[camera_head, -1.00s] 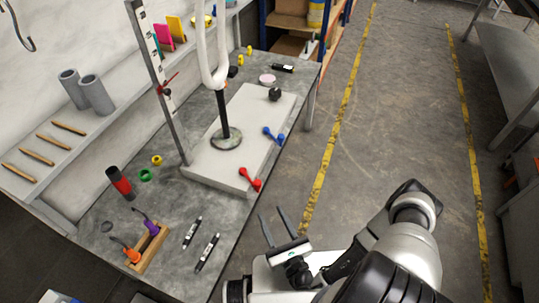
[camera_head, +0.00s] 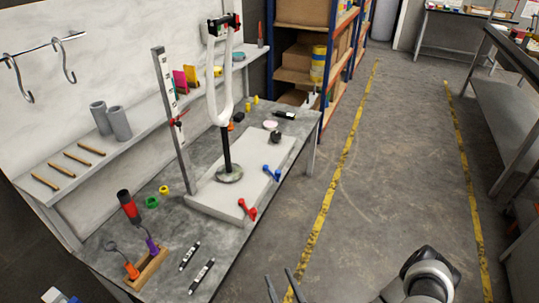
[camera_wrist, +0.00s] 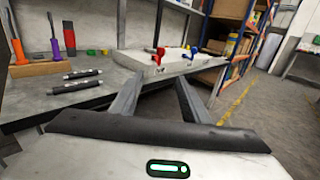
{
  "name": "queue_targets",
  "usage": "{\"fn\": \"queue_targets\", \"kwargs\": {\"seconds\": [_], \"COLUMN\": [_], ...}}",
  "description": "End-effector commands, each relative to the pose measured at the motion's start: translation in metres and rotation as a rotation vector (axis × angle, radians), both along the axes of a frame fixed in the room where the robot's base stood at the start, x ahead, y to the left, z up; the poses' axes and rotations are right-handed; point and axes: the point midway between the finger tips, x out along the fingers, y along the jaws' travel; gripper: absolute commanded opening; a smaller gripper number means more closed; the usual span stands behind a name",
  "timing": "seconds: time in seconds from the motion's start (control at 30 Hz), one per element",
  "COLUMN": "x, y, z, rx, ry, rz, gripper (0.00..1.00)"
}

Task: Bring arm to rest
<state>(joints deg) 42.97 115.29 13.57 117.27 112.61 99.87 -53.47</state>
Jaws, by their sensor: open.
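My gripper (camera_head: 281,288) shows at the bottom edge of the head view, with only its two fingers in sight. They are apart and hold nothing. In the wrist view my gripper (camera_wrist: 157,88) also has its fingers spread, with empty space between them, and points toward the workbench (camera_wrist: 30,103). It is beside the bench's front edge, over the aisle, and touches nothing. Part of my arm (camera_head: 425,275) shows at the lower right of the head view.
The workbench (camera_head: 120,240) carries a stand on a pale slab (camera_head: 215,200), a red lever (camera_head: 247,209), a blue lever (camera_head: 271,170), two dark markers (camera_head: 201,276) and a wooden tool holder (camera_head: 148,268). Shelving (camera_head: 295,75) stands behind. The aisle floor (camera_head: 400,170) is clear.

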Motion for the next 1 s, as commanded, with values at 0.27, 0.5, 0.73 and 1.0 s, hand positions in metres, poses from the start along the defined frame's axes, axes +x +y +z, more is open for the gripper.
{"fn": "queue_targets", "kwargs": {"seconds": [0.27,0.5,0.73,1.0], "x": [0.023,0.037,0.022,-0.026], "y": [-0.001,0.009,0.029,0.036], "z": [0.055,0.135,0.235,0.322], "rx": [-0.023,-0.076,-0.22,-0.528], "ry": [-0.122,-0.275,-0.43,-0.527], "rz": [0.167,0.447,0.866,1.343], "gripper": [0.42,0.42,0.42,0.42]}}
